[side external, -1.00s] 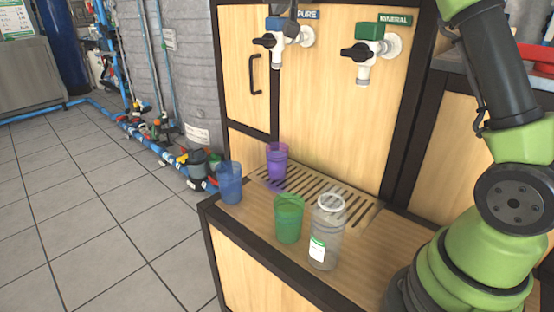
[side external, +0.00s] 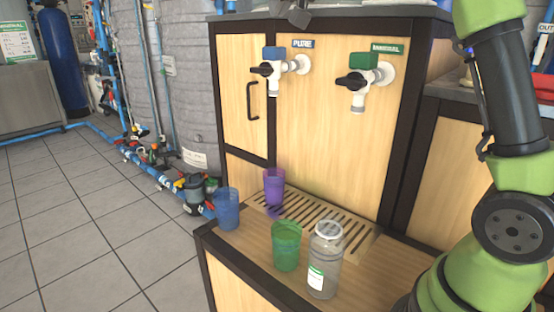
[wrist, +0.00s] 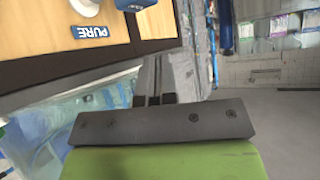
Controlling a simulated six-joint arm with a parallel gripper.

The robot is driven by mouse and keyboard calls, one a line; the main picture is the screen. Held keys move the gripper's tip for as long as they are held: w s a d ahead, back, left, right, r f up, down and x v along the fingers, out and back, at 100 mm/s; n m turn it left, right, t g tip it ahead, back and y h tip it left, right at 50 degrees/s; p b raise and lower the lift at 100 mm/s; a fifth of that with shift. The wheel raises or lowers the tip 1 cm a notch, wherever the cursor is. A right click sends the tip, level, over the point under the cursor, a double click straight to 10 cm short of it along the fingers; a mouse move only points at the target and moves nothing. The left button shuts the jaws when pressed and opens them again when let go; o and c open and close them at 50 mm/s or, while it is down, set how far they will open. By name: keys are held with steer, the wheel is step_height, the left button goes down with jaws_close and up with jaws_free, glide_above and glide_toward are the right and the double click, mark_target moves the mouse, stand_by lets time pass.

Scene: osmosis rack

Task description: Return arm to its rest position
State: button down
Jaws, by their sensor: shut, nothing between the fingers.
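My gripper (side external: 299,15) shows as a dark tip at the top edge of the side view, above the blue-handled PURE tap (side external: 280,67). In the wrist view its dark fingers (wrist: 155,98) are together with nothing between them. The MINERAL tap (side external: 362,80) has a green top and stands to the right. A purple cup (side external: 274,189) is on the slatted drip tray (side external: 322,222) below the PURE tap. A blue cup (side external: 227,210), a green cup (side external: 286,246) and a clear jar (side external: 324,262) with a white rim stand on the counter.
The wooden cabinet (side external: 330,150) with a dark frame backs the counter. In the wrist view the PURE sign (wrist: 90,32) is at upper left. Blue pipes (side external: 150,170) and valves run along the floor at left. The tiled floor (side external: 80,220) is open.

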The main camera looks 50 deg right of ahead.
steer(key=s+a+f+g+y, duration=0.1)
steer(key=s+a+f, duration=0.3)
steer(key=s, duration=0.5)
steer(key=s+a+f+n+g+y, duration=0.1)
steer(key=s+a+f+y, duration=0.2)
steer(key=s+f, duration=0.3)
steer(key=s+a+f+g+y, duration=0.1)
steer(key=s+a+f, duration=0.4)
steer(key=s, duration=0.7)
steer(key=shift+s+a+y, duration=0.35)
steer(key=shift+a+y, duration=0.25)
steer(key=shift+f, duration=0.1)
